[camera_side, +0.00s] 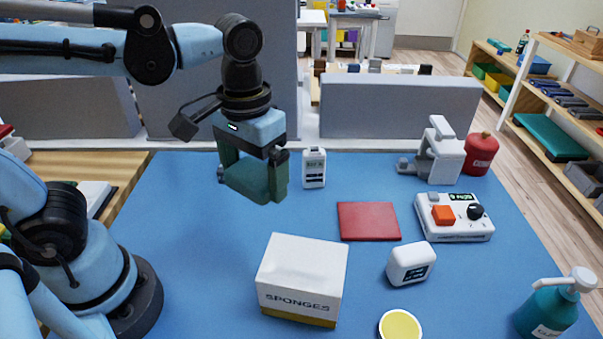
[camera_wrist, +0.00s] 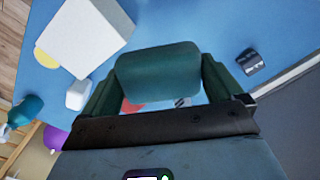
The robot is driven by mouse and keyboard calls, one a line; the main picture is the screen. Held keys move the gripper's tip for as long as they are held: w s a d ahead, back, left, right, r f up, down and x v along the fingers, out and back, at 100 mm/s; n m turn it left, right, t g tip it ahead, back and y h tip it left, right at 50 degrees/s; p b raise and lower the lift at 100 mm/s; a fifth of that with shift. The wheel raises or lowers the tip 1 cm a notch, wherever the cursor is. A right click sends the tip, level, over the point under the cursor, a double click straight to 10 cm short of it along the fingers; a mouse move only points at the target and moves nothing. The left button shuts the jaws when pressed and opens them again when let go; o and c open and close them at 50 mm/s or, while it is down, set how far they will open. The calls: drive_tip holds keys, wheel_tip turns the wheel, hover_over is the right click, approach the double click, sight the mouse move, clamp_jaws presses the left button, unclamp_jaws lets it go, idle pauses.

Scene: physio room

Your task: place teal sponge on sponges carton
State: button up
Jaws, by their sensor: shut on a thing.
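My gripper (camera_side: 252,178) is shut on the teal sponge (camera_side: 245,180) and holds it in the air above the blue mat, behind and to the left of the carton in the side view. In the wrist view the sponge (camera_wrist: 158,72) sits between the two dark green fingers. The sponges carton (camera_side: 302,275) is a white box with "SPONGES" on its front and a yellowish band at its base. It stands on the mat with a bare, flat top. It also shows in the wrist view (camera_wrist: 88,36), apart from the sponge.
A white bottle (camera_side: 314,168) stands close to the right of my gripper. A red pad (camera_side: 368,221), a white control box (camera_side: 453,216), a small white device (camera_side: 410,263) and a yellow-topped disc (camera_side: 400,325) lie right of the carton. A teal pump bottle (camera_side: 548,312) stands front right.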

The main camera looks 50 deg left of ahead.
drive_tip(key=s+d+r+m, duration=0.1)
drive_tip(key=s+d+r, duration=0.2)
drive_tip(key=s+d, duration=0.4)
drive_tip(key=s+d+r+m, duration=0.1)
drive_tip(key=s+d+r, duration=0.3)
drive_tip(key=d, duration=0.5)
hover_over(304, 262)
wheel_tip(304, 262, down, 8)
drive_tip(key=shift+f, duration=2.05)
drive_tip(key=shift+f, duration=0.15)
drive_tip(key=o, duration=0.6)
drive_tip(key=shift+o, duration=0.2)
